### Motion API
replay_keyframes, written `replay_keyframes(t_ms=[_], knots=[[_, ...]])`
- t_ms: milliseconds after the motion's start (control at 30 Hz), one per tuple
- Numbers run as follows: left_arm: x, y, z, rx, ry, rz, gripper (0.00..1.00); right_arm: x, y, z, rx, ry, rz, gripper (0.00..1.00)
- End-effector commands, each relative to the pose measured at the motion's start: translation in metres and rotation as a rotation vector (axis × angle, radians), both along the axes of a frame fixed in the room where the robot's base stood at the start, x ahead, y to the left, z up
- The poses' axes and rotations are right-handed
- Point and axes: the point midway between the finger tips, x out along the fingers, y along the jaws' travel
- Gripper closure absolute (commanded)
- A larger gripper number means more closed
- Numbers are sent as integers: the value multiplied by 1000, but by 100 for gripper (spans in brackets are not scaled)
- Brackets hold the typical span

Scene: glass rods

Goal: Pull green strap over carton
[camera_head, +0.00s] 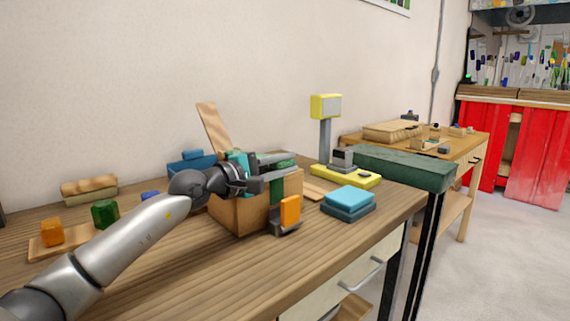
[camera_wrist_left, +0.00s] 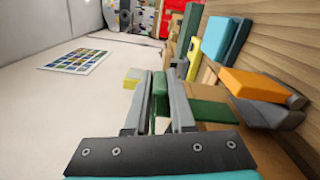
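The brown cardboard carton (camera_head: 239,215) stands on the wooden bench, partly hidden by my left arm; one flap (camera_head: 213,127) rises behind it. The green strap (camera_head: 277,190) hangs down the carton's front side, and green also shows at the top. My left gripper (camera_head: 283,165) is level above the carton's top, fingers pointing right. In the left wrist view a green strap piece (camera_wrist_left: 160,92) fills the gap between its fingers (camera_wrist_left: 163,100), which look closed on it. A wider green band (camera_wrist_left: 212,112) lies on the carton beside them. My right gripper is not in view.
An orange block in a dark holder (camera_head: 290,211) stands close by the carton's front. Blue stacked blocks (camera_head: 348,201) and a yellow scale-like device (camera_head: 345,175) are to the right. Green and orange blocks (camera_head: 52,232) sit at left. The front bench top is clear.

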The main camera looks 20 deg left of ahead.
Motion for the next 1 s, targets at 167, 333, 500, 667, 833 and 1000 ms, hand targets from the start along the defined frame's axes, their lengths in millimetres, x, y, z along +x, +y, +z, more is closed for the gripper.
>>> replay_keyframes(t_ms=[167, 333, 500, 667, 833, 1000], knots=[[0, 1, -2, -2, 5, 2, 59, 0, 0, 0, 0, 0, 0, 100], [0, 1, -1, -1, 2, 2, 50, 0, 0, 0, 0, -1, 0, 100], [0, 1, 0, 0, 0, 2, 50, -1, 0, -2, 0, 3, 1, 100], [-8, 6, -1, 1, 3, 4, 50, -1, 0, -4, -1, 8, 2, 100], [-29, 17, -1, 4, 4, 4, 50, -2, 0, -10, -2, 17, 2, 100], [-52, 29, -2, 5, 5, 5, 50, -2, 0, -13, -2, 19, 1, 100]])
